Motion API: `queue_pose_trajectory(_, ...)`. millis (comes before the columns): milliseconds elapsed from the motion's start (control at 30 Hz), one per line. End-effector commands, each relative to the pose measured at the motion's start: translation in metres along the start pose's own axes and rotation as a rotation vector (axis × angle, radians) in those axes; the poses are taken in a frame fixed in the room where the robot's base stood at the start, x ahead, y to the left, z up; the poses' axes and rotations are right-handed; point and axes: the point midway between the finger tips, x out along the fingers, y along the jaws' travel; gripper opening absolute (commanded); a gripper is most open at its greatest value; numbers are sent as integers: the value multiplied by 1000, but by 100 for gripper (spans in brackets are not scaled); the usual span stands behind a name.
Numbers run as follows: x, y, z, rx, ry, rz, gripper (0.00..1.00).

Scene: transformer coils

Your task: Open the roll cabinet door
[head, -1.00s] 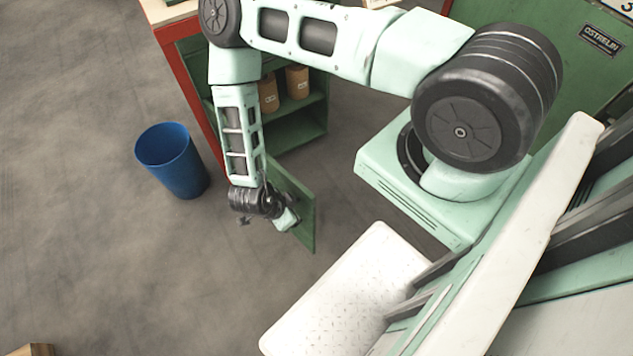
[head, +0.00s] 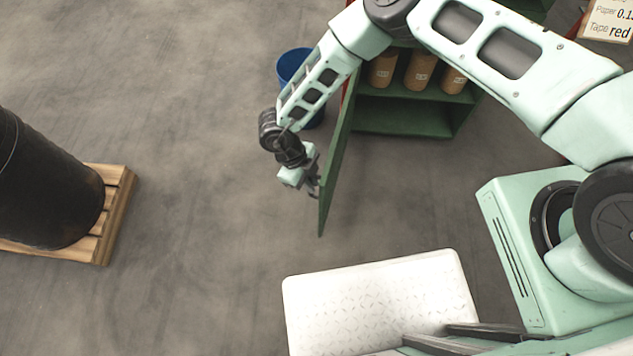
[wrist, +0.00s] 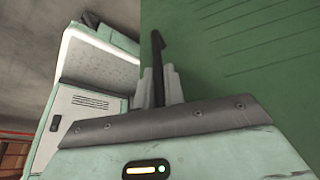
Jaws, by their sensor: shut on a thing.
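The roll cabinet door (head: 338,150) is a green panel that stands swung out from the green cabinet (head: 405,118) in the head view. The cabinet's front is uncovered and brown rolls (head: 420,70) show on its shelf. My gripper (head: 314,188) is at the door's outer face near its free edge. In the wrist view the door (wrist: 235,60) fills the right side, and my gripper (wrist: 158,88) is shut on the dark door handle (wrist: 157,50), which stands up between the fingers.
A blue bin (head: 292,66) stands behind my forearm, left of the cabinet. A wooden pallet (head: 112,215) with a large black cylinder (head: 45,185) is at the left. The floor between pallet and door is clear.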

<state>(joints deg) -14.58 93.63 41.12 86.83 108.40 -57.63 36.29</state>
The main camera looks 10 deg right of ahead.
Motion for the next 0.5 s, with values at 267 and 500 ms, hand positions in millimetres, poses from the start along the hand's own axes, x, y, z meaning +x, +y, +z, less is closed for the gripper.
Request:
queue_pose_trajectory(267, 3, 2, -1, -4, 2, 3, 19)
queue_pose_trajectory(500, 2, 1, -1, -3, 1, 1, 32)
